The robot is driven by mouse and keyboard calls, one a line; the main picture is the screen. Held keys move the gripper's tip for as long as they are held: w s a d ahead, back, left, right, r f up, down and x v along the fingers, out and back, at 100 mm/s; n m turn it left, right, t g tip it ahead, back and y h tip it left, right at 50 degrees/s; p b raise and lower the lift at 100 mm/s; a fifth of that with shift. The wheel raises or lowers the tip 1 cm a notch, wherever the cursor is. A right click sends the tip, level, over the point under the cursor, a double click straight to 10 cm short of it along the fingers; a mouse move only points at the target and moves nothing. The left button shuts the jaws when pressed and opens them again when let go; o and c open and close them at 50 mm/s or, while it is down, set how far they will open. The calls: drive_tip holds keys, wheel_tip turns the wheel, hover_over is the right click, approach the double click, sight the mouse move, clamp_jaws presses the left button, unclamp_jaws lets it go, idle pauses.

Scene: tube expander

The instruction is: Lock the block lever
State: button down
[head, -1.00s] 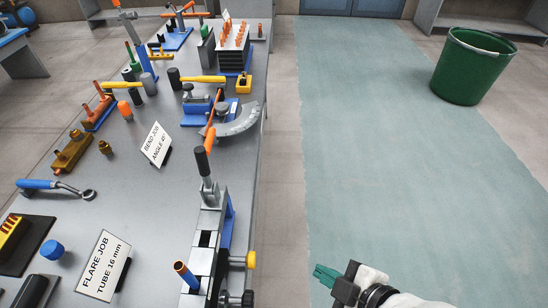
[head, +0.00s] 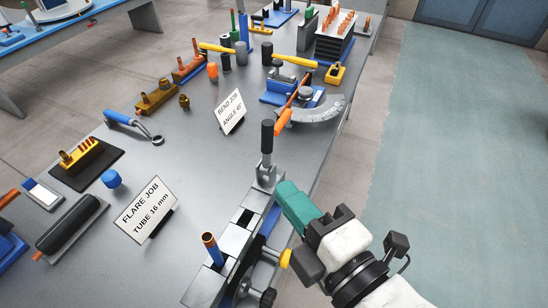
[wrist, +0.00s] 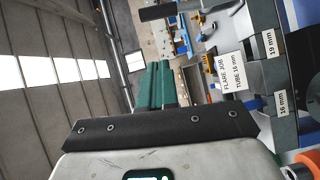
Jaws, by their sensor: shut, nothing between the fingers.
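The block (head: 233,243) is a grey segmented clamp bar at the table's front edge, with a copper tube (head: 211,247) standing in it. The block lever (head: 267,140) has a black grip and stands upright at the far end of the block. My gripper (head: 285,190) has green fingers, which are together and empty. It is right of the block, just below and right of the lever, with no clear contact. In the wrist view the fingers (wrist: 153,85) point up the picture. The block (wrist: 282,75) shows its 19 mm and 16 mm labels, and a black grip (wrist: 157,12) shows above the fingers.
A yellow knob (head: 285,258) and a black knob (head: 267,297) stick out from the block's right side. The flare job sign (head: 145,210) stands to the left. A bender (head: 315,108) with an orange handle lies beyond the lever. The floor on the right is clear.

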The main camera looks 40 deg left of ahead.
sight(267, 147)
drive_tip(key=w+a+p, duration=0.2)
drive_tip(key=w+a, duration=0.4)
drive_tip(key=a, duration=0.2)
drive_tip(key=shift+f+p, duration=0.4)
drive_tip(key=shift+f, duration=0.05)
drive_tip(key=shift+w, duration=0.1)
